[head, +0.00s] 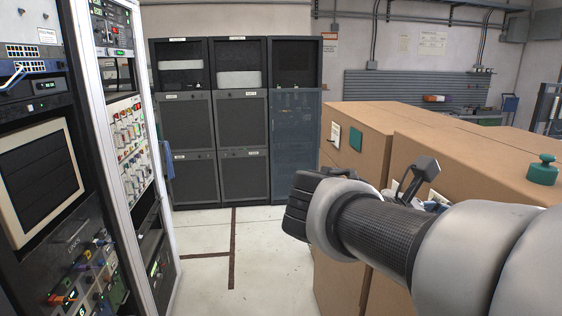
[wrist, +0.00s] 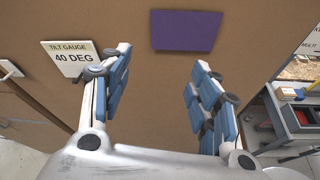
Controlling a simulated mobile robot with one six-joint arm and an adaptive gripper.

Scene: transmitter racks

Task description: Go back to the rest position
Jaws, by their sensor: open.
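My gripper (wrist: 160,62) is open and empty in the wrist view, its two blue-padded fingers spread apart in front of a brown panel (wrist: 150,110). In the head view my arm reaches in from the right edge, and part of my gripper (head: 418,180) shows behind it, close to the brown cabinets (head: 440,120). The arm hides the rest of the gripper there. A purple plate (wrist: 186,30) and a white label (wrist: 72,58) reading "TILT GAUGE 40 DEG" are on the brown panel, beyond the fingertips. Nothing is between the fingers.
Equipment racks (head: 130,130) stand close on the left. Dark cabinets (head: 240,125) line the back. A green knobbed object (head: 543,170) sits on the brown cabinet at right. A grey bench (wrist: 285,125) shows in the wrist view. The pale floor (head: 205,250) between racks and cabinets is clear.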

